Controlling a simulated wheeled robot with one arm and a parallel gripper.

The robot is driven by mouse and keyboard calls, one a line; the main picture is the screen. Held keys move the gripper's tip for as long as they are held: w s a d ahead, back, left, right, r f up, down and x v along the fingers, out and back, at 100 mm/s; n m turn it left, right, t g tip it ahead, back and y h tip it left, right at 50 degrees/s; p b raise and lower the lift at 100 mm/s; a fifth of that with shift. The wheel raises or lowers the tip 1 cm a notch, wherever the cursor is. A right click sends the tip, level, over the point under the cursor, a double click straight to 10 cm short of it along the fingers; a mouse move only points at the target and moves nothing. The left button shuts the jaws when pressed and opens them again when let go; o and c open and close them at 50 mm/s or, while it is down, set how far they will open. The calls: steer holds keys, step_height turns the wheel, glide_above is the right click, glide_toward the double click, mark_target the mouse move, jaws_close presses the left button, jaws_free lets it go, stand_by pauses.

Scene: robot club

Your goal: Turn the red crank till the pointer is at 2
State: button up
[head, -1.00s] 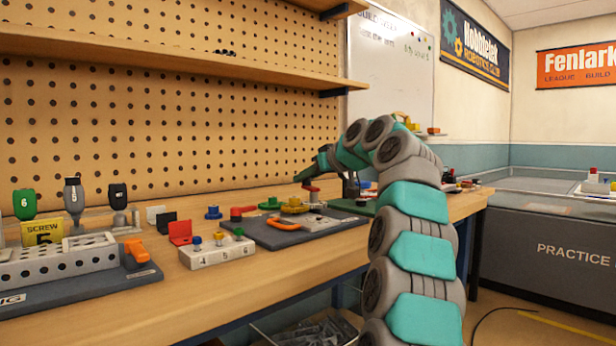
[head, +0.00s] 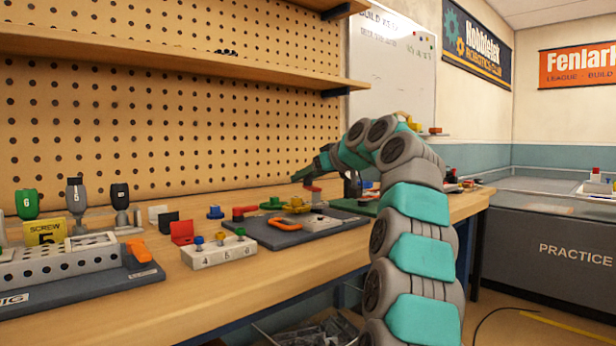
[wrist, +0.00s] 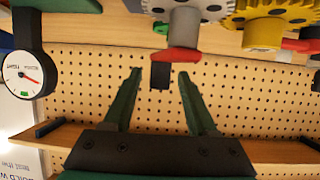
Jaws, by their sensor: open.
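The red crank (wrist: 178,55) shows in the wrist view, with a grey hub and a dark handle (wrist: 160,76) reaching between the fingertips of my gripper (wrist: 161,77). The fingers are open, one on each side of the handle, and I see no clear contact. In the head view the red crank (head: 313,188) is partly covered by my gripper (head: 297,178). A round white dial (wrist: 21,75) with a black rim and a red pointer stands at left in the wrist view. Its numbers are too small to read.
In the wrist view, a yellow gear (wrist: 262,32) sits beside the crank. In the head view, a dark board (head: 285,238) with an orange handle lies before it, and a pale block (head: 215,256) with coloured knobs stands left. The bench front (head: 250,285) is clear.

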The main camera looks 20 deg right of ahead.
steer(key=v, duration=0.7)
steer(key=shift+s+r, duration=0.15)
steer(key=shift+s+d, duration=0.1)
steer(key=shift+s, duration=0.1)
